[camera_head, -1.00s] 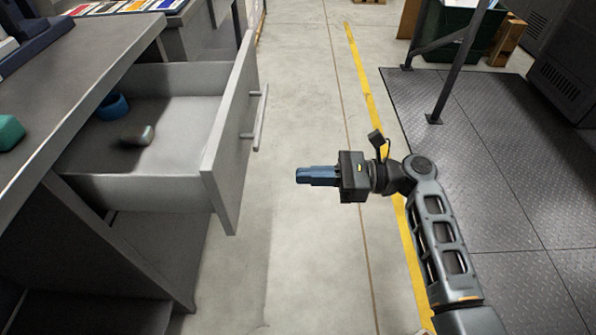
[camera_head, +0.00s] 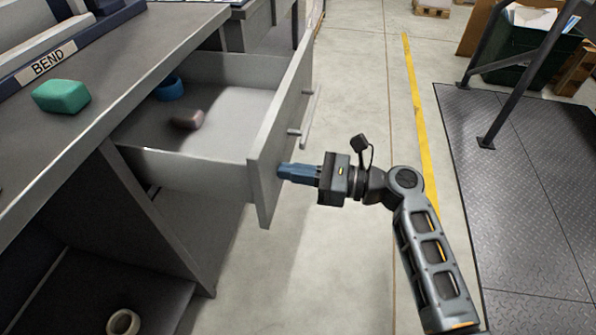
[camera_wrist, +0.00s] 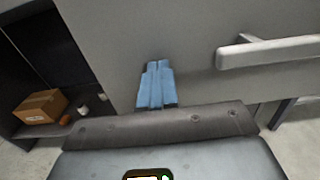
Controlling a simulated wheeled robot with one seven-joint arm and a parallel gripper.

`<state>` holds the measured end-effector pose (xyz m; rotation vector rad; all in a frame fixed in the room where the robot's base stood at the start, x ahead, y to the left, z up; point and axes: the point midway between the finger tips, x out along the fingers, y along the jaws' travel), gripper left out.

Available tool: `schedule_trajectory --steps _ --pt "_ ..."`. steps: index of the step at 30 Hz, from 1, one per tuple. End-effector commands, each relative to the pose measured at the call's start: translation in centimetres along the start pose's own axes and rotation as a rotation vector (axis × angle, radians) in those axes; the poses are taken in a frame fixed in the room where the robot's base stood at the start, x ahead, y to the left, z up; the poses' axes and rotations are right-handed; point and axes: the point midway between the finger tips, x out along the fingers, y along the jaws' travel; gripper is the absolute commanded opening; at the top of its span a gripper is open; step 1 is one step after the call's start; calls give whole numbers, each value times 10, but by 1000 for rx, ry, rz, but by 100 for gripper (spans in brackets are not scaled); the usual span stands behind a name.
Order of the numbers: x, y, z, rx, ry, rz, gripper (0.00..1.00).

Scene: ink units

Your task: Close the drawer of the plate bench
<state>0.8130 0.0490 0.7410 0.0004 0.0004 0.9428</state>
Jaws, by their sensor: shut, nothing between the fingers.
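The grey drawer (camera_head: 205,172) of the bench (camera_head: 60,160) stands open and juts out to the right in the head view. A blue ring and a small pinkish-grey block (camera_head: 187,119) lie in it. My gripper (camera_head: 281,171) is shut and empty, its blue fingertips at the drawer's front panel, near its lower edge and below the bar handle (camera_head: 307,125). In the wrist view the shut blue fingers (camera_wrist: 155,82) point at the grey panel, with the handle (camera_wrist: 270,50) to their right. I cannot tell for sure whether the tips touch the panel.
A green block (camera_head: 61,96) lies on the bench top by the BEND label. A pale ring (camera_head: 123,322) is on the lower shelf. A cardboard box (camera_wrist: 41,106) shows in the wrist view. Open floor lies right of the drawer, then a dark metal floor plate (camera_head: 520,190).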

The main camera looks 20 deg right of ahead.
Motion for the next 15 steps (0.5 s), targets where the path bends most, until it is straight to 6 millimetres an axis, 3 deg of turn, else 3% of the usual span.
schedule_trajectory --steps 8,15 --pt "4 0 1 -1 0 1 0" --pt "35 0 3 0 -1 3 0"
